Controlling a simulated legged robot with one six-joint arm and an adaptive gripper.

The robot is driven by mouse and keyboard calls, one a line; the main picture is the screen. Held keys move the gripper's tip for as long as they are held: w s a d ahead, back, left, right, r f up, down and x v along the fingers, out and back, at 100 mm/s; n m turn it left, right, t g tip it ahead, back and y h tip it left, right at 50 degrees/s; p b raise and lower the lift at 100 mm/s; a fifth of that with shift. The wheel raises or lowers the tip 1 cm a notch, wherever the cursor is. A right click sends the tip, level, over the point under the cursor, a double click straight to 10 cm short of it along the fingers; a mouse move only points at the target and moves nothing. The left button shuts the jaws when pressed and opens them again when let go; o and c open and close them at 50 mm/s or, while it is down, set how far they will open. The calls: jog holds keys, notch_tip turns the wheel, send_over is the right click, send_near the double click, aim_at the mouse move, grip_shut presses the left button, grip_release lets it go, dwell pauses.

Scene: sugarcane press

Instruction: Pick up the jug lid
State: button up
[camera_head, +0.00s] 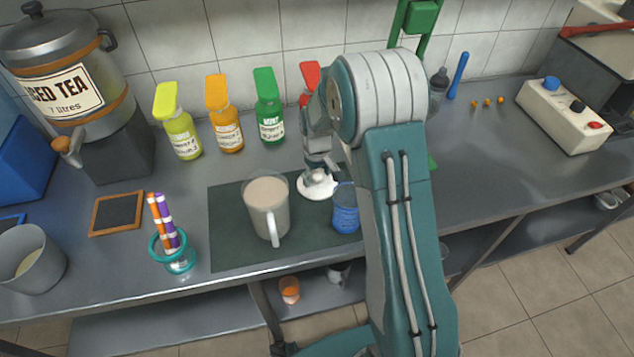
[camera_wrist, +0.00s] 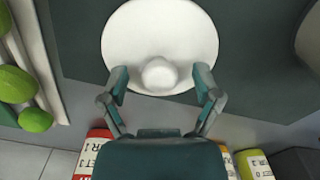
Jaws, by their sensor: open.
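The jug lid (camera_head: 317,188) is a white round disc with a knob, lying on the dark mat (camera_head: 225,215) on the counter. In the wrist view the lid (camera_wrist: 160,28) fills the top middle, and its knob lies between my fingertips. The jug (camera_head: 262,222), pale with a handle, stands left of the lid, filled with a beige liquid.
A blue cup (camera_head: 345,212) stands close to the right of the lid. Syrup bottles in yellow (camera_head: 180,130), orange (camera_head: 225,125), green (camera_head: 269,115) and red (camera_head: 308,85) line the wall. A teal holder with markers (camera_head: 175,250) is at the front left.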

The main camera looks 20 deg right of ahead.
jog(key=c, duration=1.1)
jog(key=shift+r, duration=0.1)
